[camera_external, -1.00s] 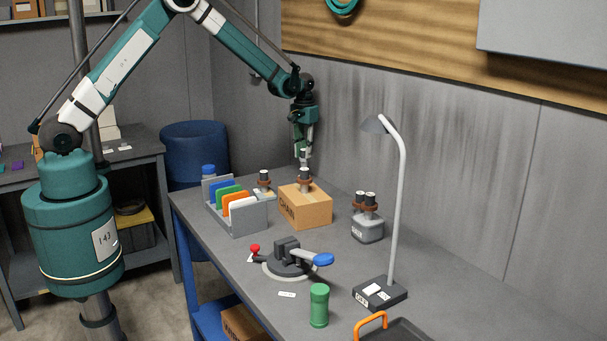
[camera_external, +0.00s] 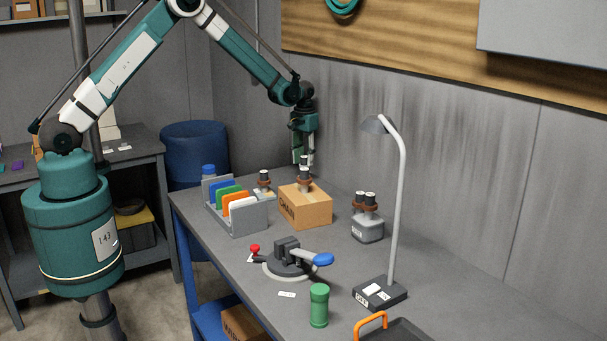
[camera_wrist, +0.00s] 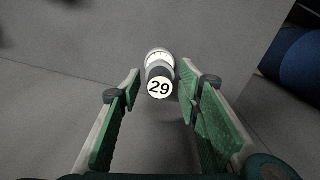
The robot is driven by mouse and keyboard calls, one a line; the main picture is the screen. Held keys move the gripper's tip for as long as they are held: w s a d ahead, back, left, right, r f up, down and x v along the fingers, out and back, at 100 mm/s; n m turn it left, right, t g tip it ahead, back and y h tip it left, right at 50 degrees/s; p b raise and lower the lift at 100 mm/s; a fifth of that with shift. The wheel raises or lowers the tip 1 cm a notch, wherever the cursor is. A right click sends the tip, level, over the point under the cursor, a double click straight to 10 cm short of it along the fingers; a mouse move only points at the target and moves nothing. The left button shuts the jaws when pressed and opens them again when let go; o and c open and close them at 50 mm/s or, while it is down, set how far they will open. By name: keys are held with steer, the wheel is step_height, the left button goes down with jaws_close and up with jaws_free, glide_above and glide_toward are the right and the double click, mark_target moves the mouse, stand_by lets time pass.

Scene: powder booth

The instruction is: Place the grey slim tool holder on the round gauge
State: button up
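A slim grey tool holder with a dark end and a round "29" label (camera_wrist: 160,89) shows between my fingers in the wrist view. Behind its end is a pale round part with markings (camera_wrist: 158,56); I cannot tell whether this is the round gauge. My gripper (camera_wrist: 162,92) is open, with clear gaps between its green fingers and the holder. In the external view my gripper (camera_external: 302,160) points down above the cardboard box (camera_external: 313,212). A small pale and dark piece (camera_external: 304,160) shows just under it. How its base is supported is hidden.
Holders with brown collars stand on the box (camera_external: 304,186), beside the rack (camera_external: 264,183), and on a grey block (camera_external: 368,232). The rack (camera_external: 250,220) holds coloured plates. A clamp on a round base (camera_external: 287,260), green cylinder (camera_external: 319,306) and lamp (camera_external: 393,220) stand nearer.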

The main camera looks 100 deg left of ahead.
steer(key=shift+r, duration=0.15)
step_height(320, 180, up, 12)
steer(key=shift+b, duration=0.4)
stand_by(0.6)
stand_by(0.5)
steer(key=shift+d+r, duration=0.1)
stand_by(0.3)
